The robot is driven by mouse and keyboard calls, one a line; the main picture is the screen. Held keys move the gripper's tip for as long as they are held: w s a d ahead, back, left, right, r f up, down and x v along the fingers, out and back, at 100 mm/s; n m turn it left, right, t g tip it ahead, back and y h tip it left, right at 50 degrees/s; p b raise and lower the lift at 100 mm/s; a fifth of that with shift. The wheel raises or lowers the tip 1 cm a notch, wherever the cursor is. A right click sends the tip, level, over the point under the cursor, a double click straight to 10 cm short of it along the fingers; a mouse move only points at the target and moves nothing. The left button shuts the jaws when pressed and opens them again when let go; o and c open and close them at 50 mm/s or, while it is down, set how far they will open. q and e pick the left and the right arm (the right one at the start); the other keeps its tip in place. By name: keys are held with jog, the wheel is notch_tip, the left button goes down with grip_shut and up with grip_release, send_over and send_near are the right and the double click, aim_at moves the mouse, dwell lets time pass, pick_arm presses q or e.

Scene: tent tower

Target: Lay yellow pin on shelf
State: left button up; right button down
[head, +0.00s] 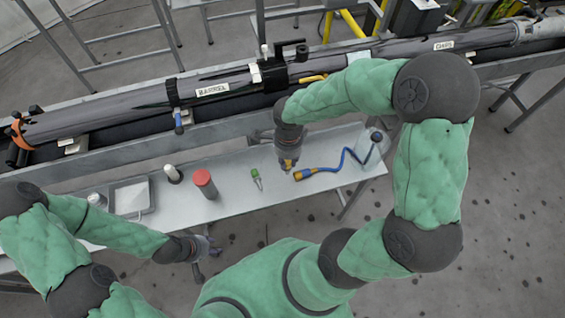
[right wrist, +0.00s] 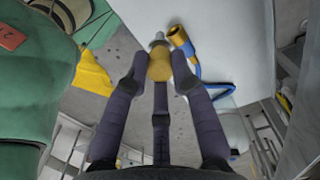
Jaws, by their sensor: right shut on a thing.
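The yellow pin (right wrist: 160,66) is between the fingers of my right gripper (right wrist: 158,75), its silver tip pointing away from the palm. In the head view my right gripper (head: 288,164) is shut on it above the pale grey shelf (head: 232,190), just left of the orange connector. I cannot tell whether the pin touches the shelf. My left gripper (head: 207,256) has its fingers spread and looks empty, near the shelf's front edge.
On the shelf are an orange connector (head: 303,174) with a blue cable (head: 346,160), a green-headed item (head: 255,174), a red-topped cylinder (head: 204,182), a white-topped cylinder (head: 172,173) and a square tray (head: 131,197). A long barrel (head: 130,108) runs behind.

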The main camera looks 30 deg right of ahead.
jog(key=w+f, duration=0.1)
jog(key=f, duration=0.1)
jog(key=w+f+b, duration=0.1)
jog(key=f, duration=0.2)
jog(key=w+f+b, duration=0.1)
jog(key=f, duration=0.1)
jog(key=shift+w+d+f, duration=0.25)
jog(key=shift+w+f, duration=0.1)
jog(key=shift+w, duration=0.05)
jog(key=shift+r, duration=0.1)
jog(key=shift+b, duration=0.3)
jog(key=shift+f, duration=0.2)
jog(key=c, duration=1.1)
grip_release()
jog(key=shift+o, duration=0.2)
jog(key=shift+r, duration=0.15)
